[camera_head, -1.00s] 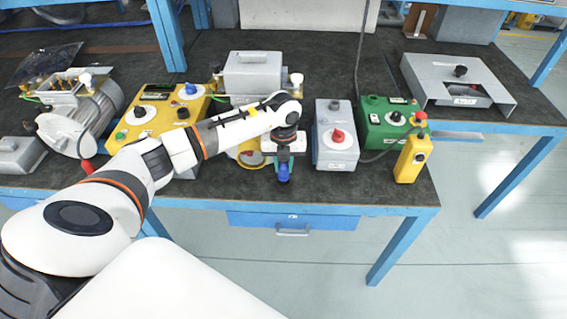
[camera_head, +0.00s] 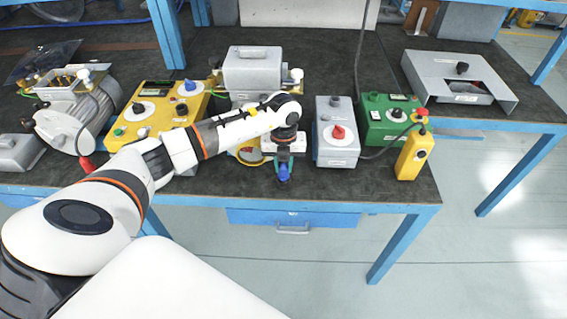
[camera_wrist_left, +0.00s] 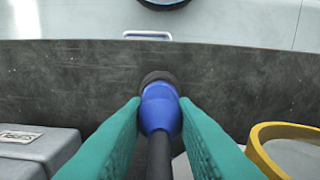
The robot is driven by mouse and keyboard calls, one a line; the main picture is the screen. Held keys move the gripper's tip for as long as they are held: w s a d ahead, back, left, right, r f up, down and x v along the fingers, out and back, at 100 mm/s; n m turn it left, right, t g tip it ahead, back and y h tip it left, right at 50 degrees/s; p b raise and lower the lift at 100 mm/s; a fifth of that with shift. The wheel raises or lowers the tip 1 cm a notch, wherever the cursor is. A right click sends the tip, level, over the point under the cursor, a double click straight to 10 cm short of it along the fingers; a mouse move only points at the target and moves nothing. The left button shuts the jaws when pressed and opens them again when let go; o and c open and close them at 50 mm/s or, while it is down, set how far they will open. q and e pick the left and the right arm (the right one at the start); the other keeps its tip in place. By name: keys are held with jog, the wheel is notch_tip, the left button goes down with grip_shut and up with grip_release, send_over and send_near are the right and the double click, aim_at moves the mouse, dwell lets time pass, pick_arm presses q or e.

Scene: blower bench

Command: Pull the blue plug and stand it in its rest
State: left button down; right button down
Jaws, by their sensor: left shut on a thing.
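My left gripper (camera_head: 284,168) is shut on the blue plug (camera_head: 284,174), near the front edge of the bench. In the left wrist view, the teal fingers stand on both sides of the plug (camera_wrist_left: 160,108). A black cable (camera_wrist_left: 160,158) runs from it toward the camera, and its dark end points away over the bench top. I cannot tell whether that end touches the bench. A yellow ring (camera_head: 252,157), also in the left wrist view (camera_wrist_left: 262,150), lies beside the gripper; I cannot tell if it is the rest. My right gripper is not in view.
A grey box with a red knob (camera_head: 337,145) stands just right of the gripper. Beyond it are a green box (camera_head: 383,128) and a yellow pendant (camera_head: 412,160). A yellow control box (camera_head: 150,125) and motor (camera_head: 80,115) are left. Bare bench lies at the front edge.

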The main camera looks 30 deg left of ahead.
pick_arm(q)
jog(key=shift+f, duration=0.15)
jog(key=c, duration=1.1)
grip_release()
notch_tip(320, 180, up, 12)
jog(key=shift+r+b, duration=0.1)
jog(key=shift+b, duration=0.85)
jog(key=shift+d, duration=0.1)
